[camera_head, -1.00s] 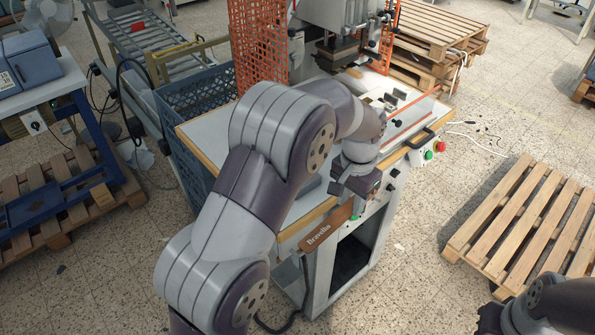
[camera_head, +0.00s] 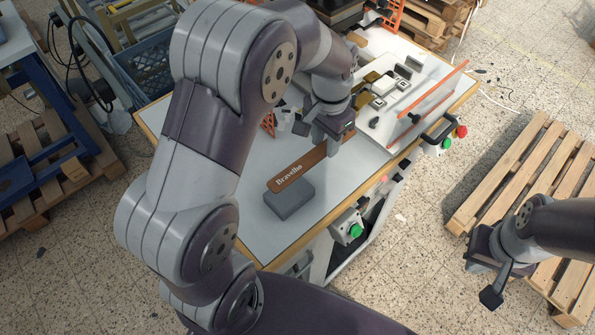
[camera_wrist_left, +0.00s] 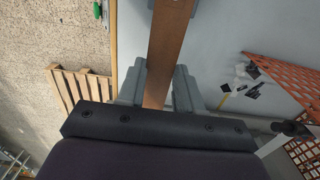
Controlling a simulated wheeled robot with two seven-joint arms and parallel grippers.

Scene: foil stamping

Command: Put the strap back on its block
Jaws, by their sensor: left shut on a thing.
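The strap (camera_head: 300,170) is a brown band with the word "Bravelho" on it. My left gripper (camera_head: 328,140) is shut on it toward its right end, above the table top. In the left wrist view the strap (camera_wrist_left: 168,45) runs out between the two grey fingers (camera_wrist_left: 158,88). A grey block (camera_head: 290,200) lies on the white table top near its front edge. The strap's left end shows just behind and over the block's upper edge; I cannot tell whether they touch. My right gripper (camera_head: 484,280) appears open and empty, off the table at the right.
The white table (camera_head: 215,160) has free room left of the block. Stamping fixtures and an orange bar (camera_head: 432,90) stand at the back right. A wooden pallet (camera_head: 520,180) lies right.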

